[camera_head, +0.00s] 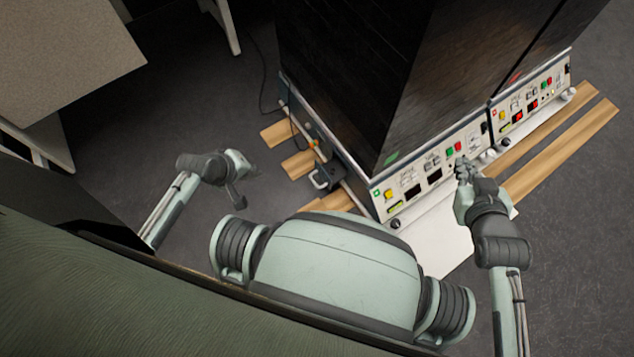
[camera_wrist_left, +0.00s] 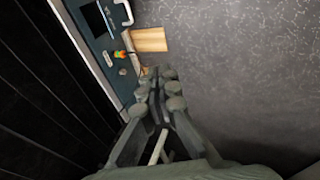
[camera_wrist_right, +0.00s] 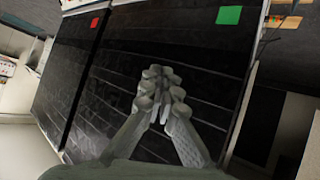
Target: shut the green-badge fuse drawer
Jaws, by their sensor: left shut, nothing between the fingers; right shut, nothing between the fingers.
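The green-badge unit is the nearer dark cabinet (camera_head: 370,80); its small green badge (camera_head: 377,193) is at the left end of the cream control panel. A larger green square (camera_wrist_right: 229,15) shows on black in the right wrist view. A flat white slab (camera_head: 435,240) projects low from below this panel, partly hidden by my body and right arm; I cannot tell whether it is the fuse drawer. My right gripper (camera_head: 463,168) is shut and empty at the panel's right part; contact is unclear. My left gripper (camera_head: 238,203) is shut and empty, left of the cabinet, apart from it.
A second unit with a red badge (camera_head: 494,113) adjoins on the right. Wooden planks (camera_head: 560,145) lie along the floor there. A pale table (camera_head: 60,60) stands far left; dark floor between is clear.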

